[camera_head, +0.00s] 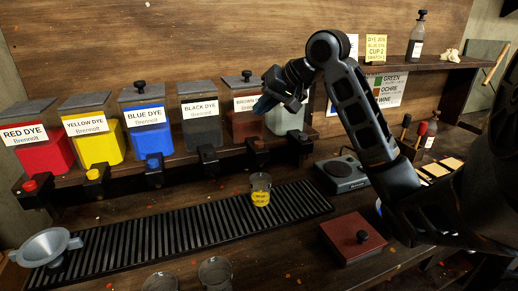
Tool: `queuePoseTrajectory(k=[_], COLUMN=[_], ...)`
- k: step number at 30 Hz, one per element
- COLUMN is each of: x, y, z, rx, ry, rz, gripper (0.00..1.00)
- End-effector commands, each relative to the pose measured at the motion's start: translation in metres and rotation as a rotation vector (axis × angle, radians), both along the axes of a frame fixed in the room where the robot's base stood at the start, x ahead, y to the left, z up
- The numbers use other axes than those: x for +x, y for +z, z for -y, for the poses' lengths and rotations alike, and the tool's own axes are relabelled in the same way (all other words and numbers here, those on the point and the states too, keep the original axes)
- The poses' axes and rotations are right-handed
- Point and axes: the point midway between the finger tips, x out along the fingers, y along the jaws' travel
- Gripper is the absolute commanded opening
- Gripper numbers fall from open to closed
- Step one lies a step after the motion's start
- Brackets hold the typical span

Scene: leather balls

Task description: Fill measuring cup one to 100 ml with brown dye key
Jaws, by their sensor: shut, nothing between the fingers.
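The brown dye container (246,122) stands in the row at the back, its label partly covered by my gripper. Its brown key (257,144) sits on the front rail below it. A clear measuring cup (260,198) with yellow marking stands upright on the slatted rack, below the brown key. I cannot read its number or see clear brown liquid in it. My gripper (266,104) is shut and empty, in front of the brown dye container and above the key, apart from the cup.
Red (42,145), yellow (103,147), blue (151,138) and black (200,128) dye containers stand to the left. A funnel (45,247) lies on the left end of the slatted rack (150,240). Clear cups (215,274) stand at front. A scale (342,174) and reddish box (350,240) are right.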

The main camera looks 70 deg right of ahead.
Motion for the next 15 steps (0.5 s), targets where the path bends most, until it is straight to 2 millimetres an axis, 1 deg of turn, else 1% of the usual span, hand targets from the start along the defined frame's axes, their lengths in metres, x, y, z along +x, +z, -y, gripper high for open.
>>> queuePoseTrajectory(k=[1, 6, 12, 15], x=[0.0, 0.0, 0.0, 0.0], y=[-0.014, -0.038, -0.056, -0.06], z=[0.0, 0.0, -0.001, 0.0], rx=[0.0, 0.0, 0.002, 0.002], ry=[0.001, 0.0, 0.0, 0.0], rz=[-0.002, -0.001, 0.0, 0.0], gripper=[0.0, 0.0, 0.0, 0.0])
